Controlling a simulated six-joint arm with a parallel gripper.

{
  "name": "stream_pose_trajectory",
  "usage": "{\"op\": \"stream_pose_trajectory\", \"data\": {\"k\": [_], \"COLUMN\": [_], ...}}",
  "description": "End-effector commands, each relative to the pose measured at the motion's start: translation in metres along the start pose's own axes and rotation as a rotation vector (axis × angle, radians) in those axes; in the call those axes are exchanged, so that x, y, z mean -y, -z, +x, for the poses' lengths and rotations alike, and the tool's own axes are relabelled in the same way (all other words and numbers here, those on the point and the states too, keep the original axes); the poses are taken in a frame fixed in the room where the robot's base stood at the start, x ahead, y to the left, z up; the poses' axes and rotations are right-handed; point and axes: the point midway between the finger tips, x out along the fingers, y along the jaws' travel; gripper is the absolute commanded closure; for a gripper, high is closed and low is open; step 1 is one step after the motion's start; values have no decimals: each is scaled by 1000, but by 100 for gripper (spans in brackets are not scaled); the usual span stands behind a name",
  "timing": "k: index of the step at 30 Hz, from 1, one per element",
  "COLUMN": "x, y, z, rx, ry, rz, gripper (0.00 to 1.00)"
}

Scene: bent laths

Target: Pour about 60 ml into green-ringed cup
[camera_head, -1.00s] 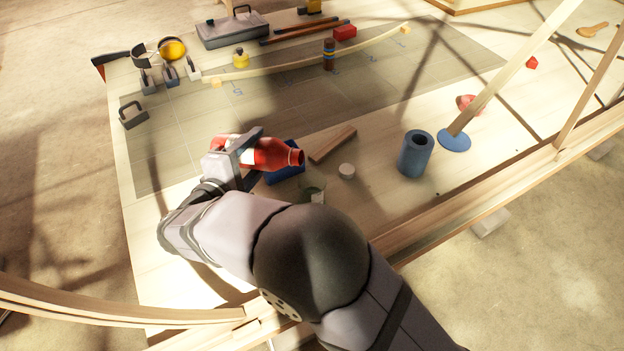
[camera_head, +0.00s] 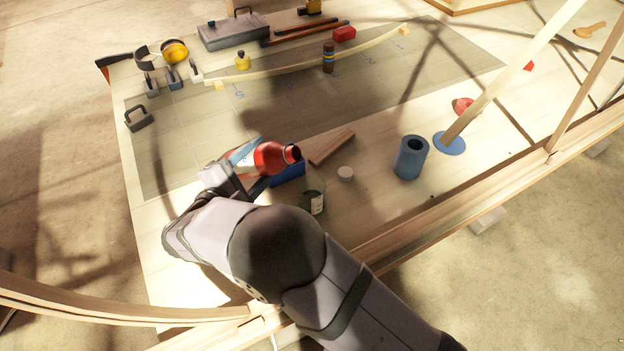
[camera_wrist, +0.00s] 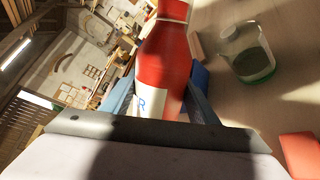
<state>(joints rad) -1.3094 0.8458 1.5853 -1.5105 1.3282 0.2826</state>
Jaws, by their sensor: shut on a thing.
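My gripper (camera_head: 245,165) is shut on a red bottle (camera_head: 268,158) with a pale label. The bottle lies well over on its side, its dark open mouth pointing right in the head view. In the wrist view the red bottle (camera_wrist: 165,62) stands between the blue fingers (camera_wrist: 160,98). A clear cup (camera_head: 313,197) with dark green in its lower part stands on the table, below and right of the bottle mouth in the head view. The cup also shows in the wrist view (camera_wrist: 246,52). No stream of liquid shows.
A wooden block (camera_head: 332,147), a white cap-like disc (camera_head: 345,173) and a blue cylinder (camera_head: 411,157) stand to the right. A leaning lath rises from a blue disc (camera_head: 450,143). A bent lath (camera_head: 290,70) spans the back.

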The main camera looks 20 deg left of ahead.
Motion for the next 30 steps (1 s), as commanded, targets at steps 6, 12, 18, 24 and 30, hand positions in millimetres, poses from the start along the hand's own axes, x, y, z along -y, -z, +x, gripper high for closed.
{"op": "stream_pose_trajectory", "data": {"k": [6,12,18,24,30], "x": [-11,-25,-28,-30,-30], "y": [-18,-35,-36,-36,-36], "z": [-3,-6,-7,-7,-7], "rx": [48,87,133,180,222], "ry": [0,0,0,0,-1], "rz": [-178,-325,-494,-673,-832], "gripper": [74,74,74,74,74]}}
